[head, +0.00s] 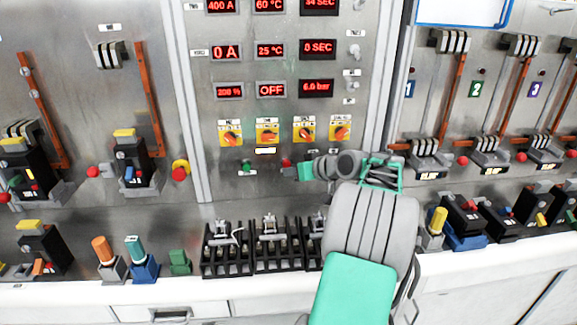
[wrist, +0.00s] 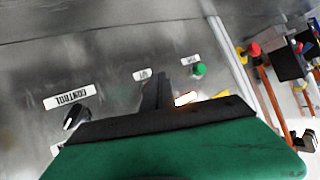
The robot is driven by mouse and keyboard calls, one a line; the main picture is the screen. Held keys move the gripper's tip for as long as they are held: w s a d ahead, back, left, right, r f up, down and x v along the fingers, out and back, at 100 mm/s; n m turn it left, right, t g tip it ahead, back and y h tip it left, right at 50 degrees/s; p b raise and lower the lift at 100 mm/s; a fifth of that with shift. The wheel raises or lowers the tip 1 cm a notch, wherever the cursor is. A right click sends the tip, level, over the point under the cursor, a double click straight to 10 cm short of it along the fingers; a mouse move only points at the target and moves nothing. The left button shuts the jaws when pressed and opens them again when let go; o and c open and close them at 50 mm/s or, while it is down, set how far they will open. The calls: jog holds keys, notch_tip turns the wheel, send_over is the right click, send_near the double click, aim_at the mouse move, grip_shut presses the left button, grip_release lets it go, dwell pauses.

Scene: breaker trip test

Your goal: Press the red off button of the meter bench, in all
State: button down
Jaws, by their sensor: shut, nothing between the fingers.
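The meter bench is the grey middle panel (head: 225,185) with red displays. A small red spot (head: 285,162), which looks like the red off button, shows right beside the tip of my gripper (head: 288,171) in the head view. The tip covers part of it, and I cannot tell whether they touch. A green button (head: 246,166) sits to its left and also shows in the wrist view (wrist: 199,69). In the wrist view my gripper (wrist: 157,88) is shut and empty, pointing at the panel. The red off button is not visible there, hidden behind the fingers or gripper body.
Orange rotary knobs (head: 267,136) line the panel just above. Black clamp fixtures (head: 228,248) stand on the white ledge (head: 180,293) below. A black knob (wrist: 76,116) is at left in the wrist view.

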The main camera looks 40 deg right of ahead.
jog(key=shift+w+d, duration=0.2)
jog(key=shift+w, duration=0.2)
jog(key=shift+w+d, duration=0.3)
jog(key=shift+w, duration=0.15)
dwell(0.7)
dwell(0.3)
jog(key=shift+s+a+b, duration=0.35)
jog(key=shift+s+a, duration=0.15)
jog(key=shift+s, duration=0.3)
jog(key=s+a+b, duration=0.1)
jog(key=s, duration=0.1)
jog(key=s+a+b, duration=0.1)
jog(key=s, duration=0.1)
jog(key=shift+a, duration=0.4)
jog(key=shift+r, duration=0.1)
